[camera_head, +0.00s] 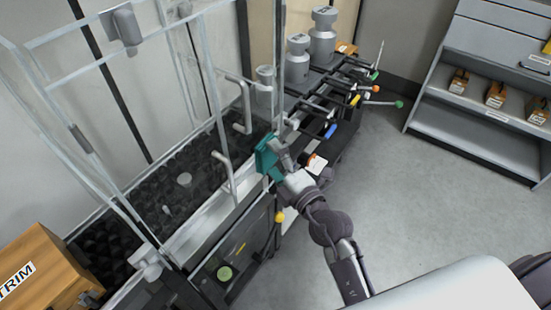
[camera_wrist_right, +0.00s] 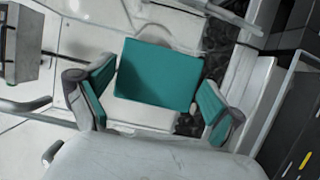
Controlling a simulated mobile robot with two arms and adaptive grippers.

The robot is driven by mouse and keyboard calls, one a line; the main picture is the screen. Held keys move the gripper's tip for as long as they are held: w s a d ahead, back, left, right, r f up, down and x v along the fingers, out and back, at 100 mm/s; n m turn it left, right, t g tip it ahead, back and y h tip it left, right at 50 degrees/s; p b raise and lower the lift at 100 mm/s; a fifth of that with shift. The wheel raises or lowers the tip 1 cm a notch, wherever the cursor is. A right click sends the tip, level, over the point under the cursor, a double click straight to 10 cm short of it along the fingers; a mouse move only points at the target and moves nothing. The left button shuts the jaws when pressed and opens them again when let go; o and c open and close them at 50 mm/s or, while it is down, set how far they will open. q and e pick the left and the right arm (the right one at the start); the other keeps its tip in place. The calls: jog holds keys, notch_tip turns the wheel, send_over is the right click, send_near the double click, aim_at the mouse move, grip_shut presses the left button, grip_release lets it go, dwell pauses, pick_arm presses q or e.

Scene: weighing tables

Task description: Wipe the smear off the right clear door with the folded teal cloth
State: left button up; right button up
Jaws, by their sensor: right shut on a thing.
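The folded teal cloth (camera_head: 266,155) is in my right gripper (camera_head: 279,160), beside the right end of the clear enclosure. In the right wrist view the cloth (camera_wrist_right: 158,74) spans the space between the two fingers of the right gripper (camera_wrist_right: 155,100), with teal also along both fingers' inner sides. The clear doors carry bent grey handles (camera_head: 241,108). The cloth is close to the right-hand clear panel; I cannot tell whether it touches. A faint greyish patch shows just above the cloth in the wrist view, but I cannot tell whether it is the smear. My left gripper is out of view.
A rack of rods with coloured ends (camera_head: 340,105) and grey weights (camera_head: 322,38) stand behind my right gripper. Grey shelves (camera_head: 480,130) hold small wooden blocks at right. The floor (camera_head: 430,190) between is clear.

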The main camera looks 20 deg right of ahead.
aim_at(278, 130)
jog(key=shift+w+a, duration=0.4)
jog(key=shift+w, duration=0.05)
jog(key=shift+d, duration=0.1)
jog(key=shift+w+d+p, duration=0.4)
jog(key=shift+w+d, duration=0.7)
jog(key=shift+d, duration=0.25)
jog(key=shift+w+d+p, duration=0.35)
jog(key=shift+w+d, duration=0.7)
jog(key=shift+d, duration=0.25)
jog(key=shift+r+p, duration=0.15)
jog(key=shift+p, duration=0.25)
jog(key=shift+s+a+p, duration=0.45)
jog(key=shift+s+a, duration=0.25)
jog(key=shift+a, duration=0.25)
jog(key=shift+s+a+p, duration=0.45)
jog(key=shift+s+a, duration=0.25)
jog(key=shift+a, duration=0.2)
jog(key=shift+s+a+p, duration=0.45)
jog(key=shift+s+a, duration=0.25)
jog(key=shift+a, duration=0.25)
